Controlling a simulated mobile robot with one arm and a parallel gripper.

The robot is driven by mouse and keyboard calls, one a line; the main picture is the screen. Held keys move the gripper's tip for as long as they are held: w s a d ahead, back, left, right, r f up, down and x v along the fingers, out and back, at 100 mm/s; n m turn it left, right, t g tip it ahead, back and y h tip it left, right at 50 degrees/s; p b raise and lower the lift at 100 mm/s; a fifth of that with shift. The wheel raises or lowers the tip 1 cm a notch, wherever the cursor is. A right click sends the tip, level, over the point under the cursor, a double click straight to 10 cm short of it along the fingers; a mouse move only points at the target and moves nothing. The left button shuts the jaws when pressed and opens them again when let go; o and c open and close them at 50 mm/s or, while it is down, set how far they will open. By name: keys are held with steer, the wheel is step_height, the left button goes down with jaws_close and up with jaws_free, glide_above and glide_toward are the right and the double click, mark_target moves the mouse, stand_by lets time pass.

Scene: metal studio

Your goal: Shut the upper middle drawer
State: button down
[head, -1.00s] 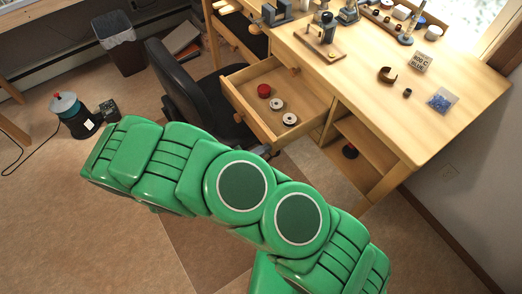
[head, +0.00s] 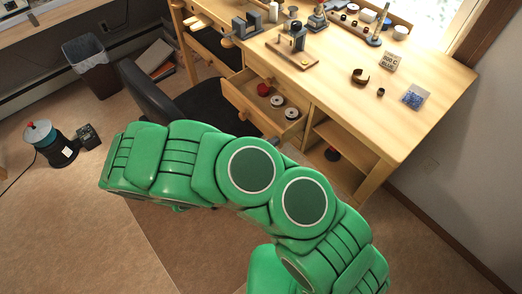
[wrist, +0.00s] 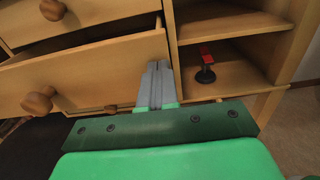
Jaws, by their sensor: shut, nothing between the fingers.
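The upper middle drawer (head: 247,108) is wooden and partly open, under the workbench top in the head view. A red round item (head: 263,89) and two spools (head: 284,107) lie inside. In the wrist view its front panel (wrist: 95,70) with a round knob (wrist: 38,100) spans the left side. My gripper (wrist: 155,68) is shut and empty, with its tips at the right end of that panel; they appear to touch it. In the head view my green arm hides most of the gripper.
A closed drawer with a knob (wrist: 52,9) is directly above. Open shelves (wrist: 235,65) holding a red-and-black item (wrist: 206,63) are to the right. A black chair (head: 150,95) stands left of the drawer. The bench top (head: 335,95) carries tools and small parts.

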mark_target(299, 123)
steer(key=x, duration=1.2)
steer(key=shift+w, duration=0.1)
steer(key=shift+w+d, duration=0.2)
steer(key=shift+d, duration=0.1)
steer(key=shift+d, duration=0.1)
steer(key=shift+r, duration=0.1)
steer(key=v, duration=1.4)
steer(key=shift+a, duration=0.35)
steer(key=shift+s, duration=0.15)
